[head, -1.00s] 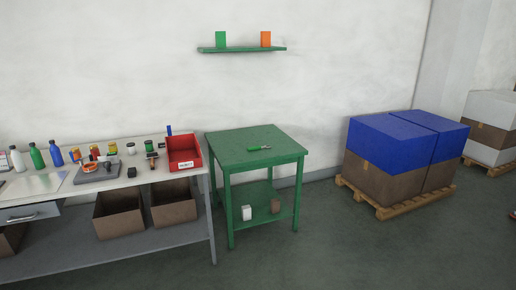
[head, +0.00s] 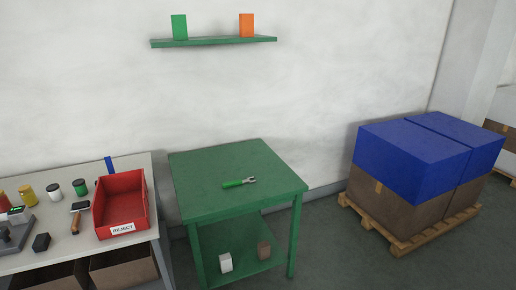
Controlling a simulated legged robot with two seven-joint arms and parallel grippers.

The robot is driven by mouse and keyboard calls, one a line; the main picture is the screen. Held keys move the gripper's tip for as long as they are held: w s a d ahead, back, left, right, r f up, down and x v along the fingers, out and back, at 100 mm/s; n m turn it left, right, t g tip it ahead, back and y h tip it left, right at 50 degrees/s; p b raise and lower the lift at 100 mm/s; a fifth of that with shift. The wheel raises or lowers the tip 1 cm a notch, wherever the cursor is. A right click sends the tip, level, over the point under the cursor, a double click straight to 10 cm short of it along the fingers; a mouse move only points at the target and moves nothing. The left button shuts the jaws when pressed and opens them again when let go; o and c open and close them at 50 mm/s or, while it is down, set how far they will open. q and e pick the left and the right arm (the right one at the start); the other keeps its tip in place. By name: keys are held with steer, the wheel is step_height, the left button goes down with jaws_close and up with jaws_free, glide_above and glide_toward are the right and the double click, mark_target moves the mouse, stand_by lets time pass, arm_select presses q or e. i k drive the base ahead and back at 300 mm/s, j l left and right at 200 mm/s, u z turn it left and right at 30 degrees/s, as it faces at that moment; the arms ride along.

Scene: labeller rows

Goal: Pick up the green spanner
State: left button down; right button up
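The green spanner (head: 238,183) lies flat on top of the green table (head: 200,205), near the middle. Neither of my grippers shows in the head view.
A workbench (head: 140,253) with a red bin (head: 124,203) stands left of the green table. A blue-topped pallet load (head: 405,160) stands at the right. A wall shelf (head: 215,42) hangs above. The table's lower shelf holds a white box (head: 225,262) and a brown box (head: 264,250).

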mark_target(233, 183)
steer(key=i+l+u, duration=0.1)
steer(key=i+u, duration=0.3)
steer(key=i, duration=0.15)
steer(key=i+l+u, duration=0.35)
steer(key=i, duration=0.15)
steer(key=i+l+u, duration=1.05)
steer(key=l+u, duration=0.15)
steer(key=i+l+u, duration=0.15)
steer(key=l+u, duration=0.15)
steer(key=l, duration=0.2)
